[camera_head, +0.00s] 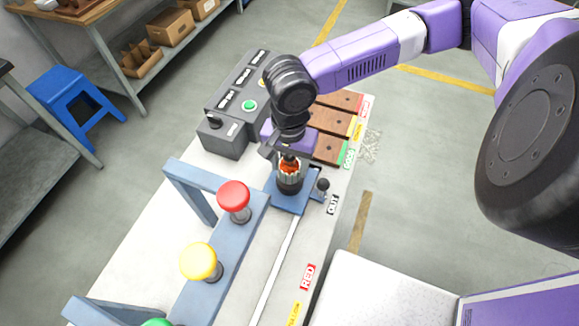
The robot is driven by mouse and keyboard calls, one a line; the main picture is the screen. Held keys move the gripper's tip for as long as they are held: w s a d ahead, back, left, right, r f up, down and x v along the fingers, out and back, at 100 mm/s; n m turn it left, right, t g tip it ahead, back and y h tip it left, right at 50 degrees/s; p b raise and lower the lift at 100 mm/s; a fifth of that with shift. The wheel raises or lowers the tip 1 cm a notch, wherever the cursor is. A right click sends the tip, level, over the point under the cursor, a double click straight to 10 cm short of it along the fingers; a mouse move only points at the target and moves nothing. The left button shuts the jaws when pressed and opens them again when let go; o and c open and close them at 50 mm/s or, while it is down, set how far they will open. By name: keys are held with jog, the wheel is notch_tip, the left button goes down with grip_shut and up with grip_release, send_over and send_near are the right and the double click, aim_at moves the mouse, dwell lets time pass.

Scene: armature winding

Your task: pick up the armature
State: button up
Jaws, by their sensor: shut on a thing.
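The armature (289,180) is a dark cylinder with orange-red windings and pale metal near its top. It stands upright over the blue plate (290,203) on the workbench. My gripper (289,158) reaches down from above and is shut on the armature's upper end. I cannot tell whether the armature's base touches the blue plate. My purple and black arm comes in from the upper right, and my wrist hides part of the bench behind.
A red knob (234,196) and a yellow knob (201,262) stand on a blue frame (222,245) close by. A small black-knobbed lever (322,185) is right of the armature. A grey control box (240,100) and brown blocks (331,122) lie behind.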

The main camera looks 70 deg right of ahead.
grip_shut()
jog(key=shift+r, duration=0.15)
notch_tip(320, 180, up, 20)
dwell(0.4)
jog(key=shift+d, duration=0.1)
dwell(0.7)
